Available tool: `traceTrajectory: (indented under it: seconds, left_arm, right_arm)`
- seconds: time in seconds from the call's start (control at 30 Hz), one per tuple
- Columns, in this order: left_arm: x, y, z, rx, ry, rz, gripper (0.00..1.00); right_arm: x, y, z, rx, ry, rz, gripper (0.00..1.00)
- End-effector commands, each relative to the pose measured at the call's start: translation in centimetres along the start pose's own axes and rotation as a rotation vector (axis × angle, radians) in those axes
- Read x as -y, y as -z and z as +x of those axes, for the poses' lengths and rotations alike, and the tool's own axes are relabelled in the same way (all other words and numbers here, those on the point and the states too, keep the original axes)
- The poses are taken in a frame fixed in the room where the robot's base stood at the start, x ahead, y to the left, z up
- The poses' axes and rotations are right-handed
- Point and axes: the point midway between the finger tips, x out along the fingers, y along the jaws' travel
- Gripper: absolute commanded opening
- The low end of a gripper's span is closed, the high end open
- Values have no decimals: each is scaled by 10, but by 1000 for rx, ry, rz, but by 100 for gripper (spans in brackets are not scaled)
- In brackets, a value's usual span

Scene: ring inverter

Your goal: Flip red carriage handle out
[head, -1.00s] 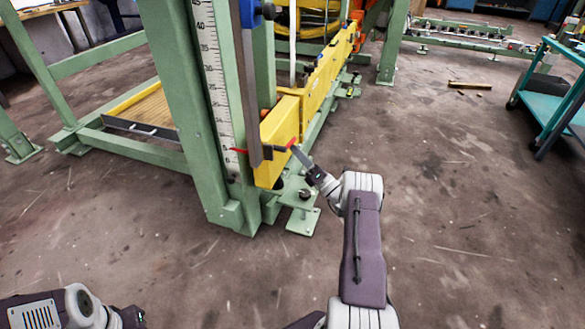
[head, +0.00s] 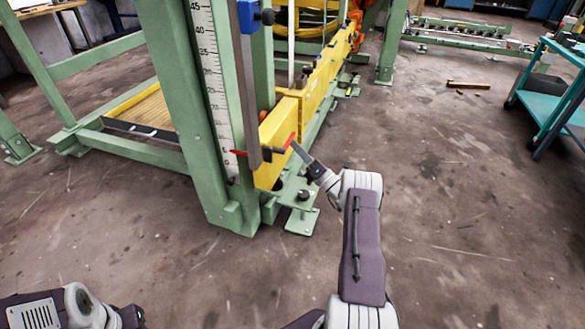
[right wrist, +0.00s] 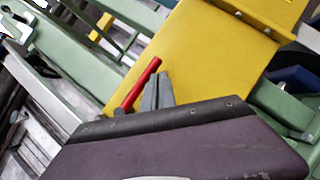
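The red carriage handle (head: 290,141) is a short red bar at the near end of the yellow carriage beam (head: 277,127), beside the green upright. It tilts up and to the right in the head view. In the right wrist view the red handle (right wrist: 140,86) lies slanted just left of the fingers. My right gripper (head: 296,148) is right at the handle; its fingers (right wrist: 159,80) look closed together, with the handle beside them rather than between them. Whether they touch it I cannot tell. Part of my left arm shows at bottom left, but its gripper is out of view.
A green upright (head: 181,100) with a white measuring scale (head: 211,80) stands left of the handle. A red pointer (head: 238,152) crosses the scale's lower end. A teal cart (head: 560,95) stands at far right. The floor right of my right arm is clear.

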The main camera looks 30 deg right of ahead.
Motion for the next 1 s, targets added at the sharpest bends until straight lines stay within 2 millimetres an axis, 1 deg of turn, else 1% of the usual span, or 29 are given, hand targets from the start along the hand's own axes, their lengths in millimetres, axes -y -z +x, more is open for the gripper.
traceTrajectory:
  seconds: [0.13,0.23,0.37,0.43,0.47,0.5,0.53,0.7,0.8,0.9,1.0]
  left_arm:
    - [0,0,0,0,0,0,0]
    - [0,0,6,0,0,0,0]
    - [0,-2,24,0,0,0,0]
    - [1,-4,37,0,0,0,0]
    - [0,-3,22,1,0,0,0]
    - [0,-2,14,1,0,0,0]
    - [0,-1,12,0,0,0,0]
    - [0,0,5,0,0,0,0]
    - [0,0,5,0,0,0,0]
    - [0,0,4,0,0,0,0]
    - [0,0,4,0,0,0,0]
  right_arm:
    - [-1,-2,1,3,-2,-3,0]
    - [4,3,-3,2,-2,-2,0]
    - [20,21,-17,-1,-3,2,0]
    - [31,33,-27,-4,-3,4,0]
    - [27,23,-31,0,0,3,0]
    - [28,20,-40,0,1,3,0]
    - [31,18,-47,1,1,3,0]
    - [47,15,-83,-1,-1,1,0]
    - [55,14,-98,-2,-2,2,0]
    - [59,13,-108,-3,-3,2,0]
    - [61,12,-112,-3,-4,2,0]
